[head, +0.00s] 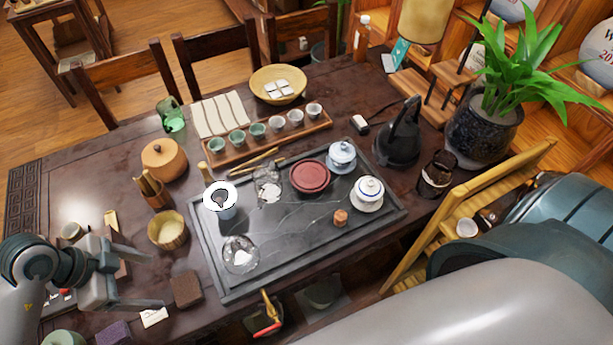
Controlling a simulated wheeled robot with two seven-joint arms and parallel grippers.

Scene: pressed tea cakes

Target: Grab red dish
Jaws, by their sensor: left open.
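The red dish (310,177) is a round, dark red, shallow piece on the dark stone tea tray (300,240), near its far side. It sits between a glass vessel on its left and white-and-blue lidded cups on its right. My left gripper (155,280) is at the lower left over the table, open and empty, its two fingers pointing right. It is well apart from the red dish, with the left part of the tray between them. My right gripper is not in view.
Beside my left gripper are a brown block (187,290) and a woven bowl (168,230). A white round strainer (220,196) and a glass pitcher (240,254) stand on the tray's left. A black kettle (398,140) is at the right. The tray's front middle is fairly clear.

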